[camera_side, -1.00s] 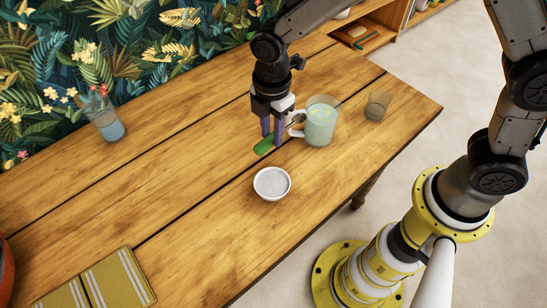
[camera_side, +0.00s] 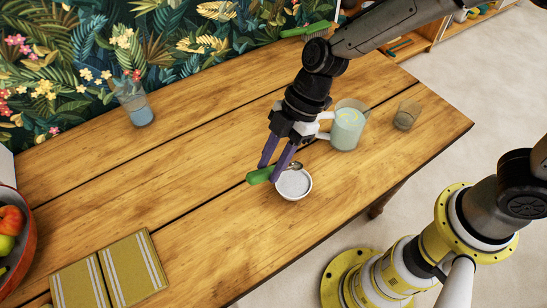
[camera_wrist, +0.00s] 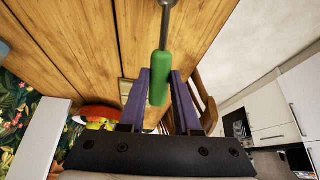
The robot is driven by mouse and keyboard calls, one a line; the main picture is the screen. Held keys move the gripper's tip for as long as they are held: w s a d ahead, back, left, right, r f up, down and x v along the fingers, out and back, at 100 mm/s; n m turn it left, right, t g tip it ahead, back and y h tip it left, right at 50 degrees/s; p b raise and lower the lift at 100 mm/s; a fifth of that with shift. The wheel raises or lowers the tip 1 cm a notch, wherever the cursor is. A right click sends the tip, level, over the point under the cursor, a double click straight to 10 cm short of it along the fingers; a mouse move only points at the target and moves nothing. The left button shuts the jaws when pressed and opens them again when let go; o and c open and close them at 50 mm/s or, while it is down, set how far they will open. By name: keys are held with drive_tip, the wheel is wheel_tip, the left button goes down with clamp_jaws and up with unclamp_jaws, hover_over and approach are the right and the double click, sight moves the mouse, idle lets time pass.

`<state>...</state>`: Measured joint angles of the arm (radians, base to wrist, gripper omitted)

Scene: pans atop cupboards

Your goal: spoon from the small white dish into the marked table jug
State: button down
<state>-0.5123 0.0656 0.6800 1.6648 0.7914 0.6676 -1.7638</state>
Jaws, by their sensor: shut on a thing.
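The spoon has a green handle (camera_side: 259,176) and a metal bowl (camera_side: 296,165). My gripper (camera_side: 271,168), with purple fingers, is shut on the green handle, which also shows between the fingers in the wrist view (camera_wrist: 159,78). The spoon's bowl appears over the far rim of the small white dish (camera_side: 294,194); I cannot tell whether it touches. The dish holds something pale. The jug (camera_side: 347,130) has a white handle, yellowish marks and pale content. It stands upright behind and right of the dish. What the spoon's bowl carries is unclear.
A small glass (camera_side: 406,116) stands right of the jug. A striped yellow cloth (camera_side: 128,268) and a fruit bowl (camera_side: 22,258) are at the near left. The middle left of the table is clear.

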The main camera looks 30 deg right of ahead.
drive_tip(key=shift+h, duration=0.6)
wheel_tip(320, 180, down, 8)
drive_tip(key=shift+f, duration=0.25)
drive_tip(key=shift+a, duration=0.45)
drive_tip(key=shift+d, duration=0.5)
drive_tip(key=shift+s+a+r+t+h, duration=0.15)
drive_tip(key=shift+a+r+h, duration=0.6)
drive_tip(key=shift+h, duration=0.4)
drive_tip(key=shift+w+a+r+t+h, duration=0.15)
drive_tip(key=shift+a+r+h, duration=0.5)
drive_tip(key=shift+h, duration=0.5)
drive_tip(key=shift+s, duration=0.1)
